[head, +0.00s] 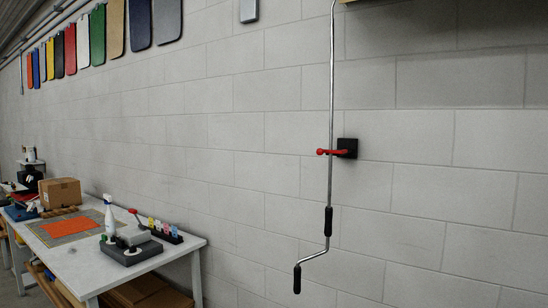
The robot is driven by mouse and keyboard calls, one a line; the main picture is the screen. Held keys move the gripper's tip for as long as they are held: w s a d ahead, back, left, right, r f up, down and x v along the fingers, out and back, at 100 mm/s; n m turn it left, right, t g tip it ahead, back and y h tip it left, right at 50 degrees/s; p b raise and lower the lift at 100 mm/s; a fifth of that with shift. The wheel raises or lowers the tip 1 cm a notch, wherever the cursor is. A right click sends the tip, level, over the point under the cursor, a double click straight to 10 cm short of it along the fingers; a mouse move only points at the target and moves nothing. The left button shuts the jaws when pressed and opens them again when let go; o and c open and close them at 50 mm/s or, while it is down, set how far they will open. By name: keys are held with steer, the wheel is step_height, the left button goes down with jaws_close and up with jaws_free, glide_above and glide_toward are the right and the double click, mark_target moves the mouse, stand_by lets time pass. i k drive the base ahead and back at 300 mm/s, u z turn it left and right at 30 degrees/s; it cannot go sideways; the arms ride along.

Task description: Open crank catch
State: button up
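The crank catch (326,152) is a small red piece on a black square wall plate (348,148), right of the middle in the head view. Its red part reaches left from the plate across the crank rod. The crank (331,90) is a thin metal rod hanging upright along the wall. It has a black grip (328,221) low on the rod and another black grip (297,279) at the end of its bent handle. The rod passes at the catch; whether the catch is closed around it is too small to tell. My gripper is not in view.
A white workbench (190,248) stands at the lower left with a spray bottle (109,215), a dark grey device (132,250), a cardboard box (60,192) and an orange mat (70,229). Colored panels hang high on the left wall. The wall around the catch is bare.

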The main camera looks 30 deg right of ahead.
mark_target(320, 152)
steer(key=i, duration=1.6)
steer(key=z, duration=0.05)
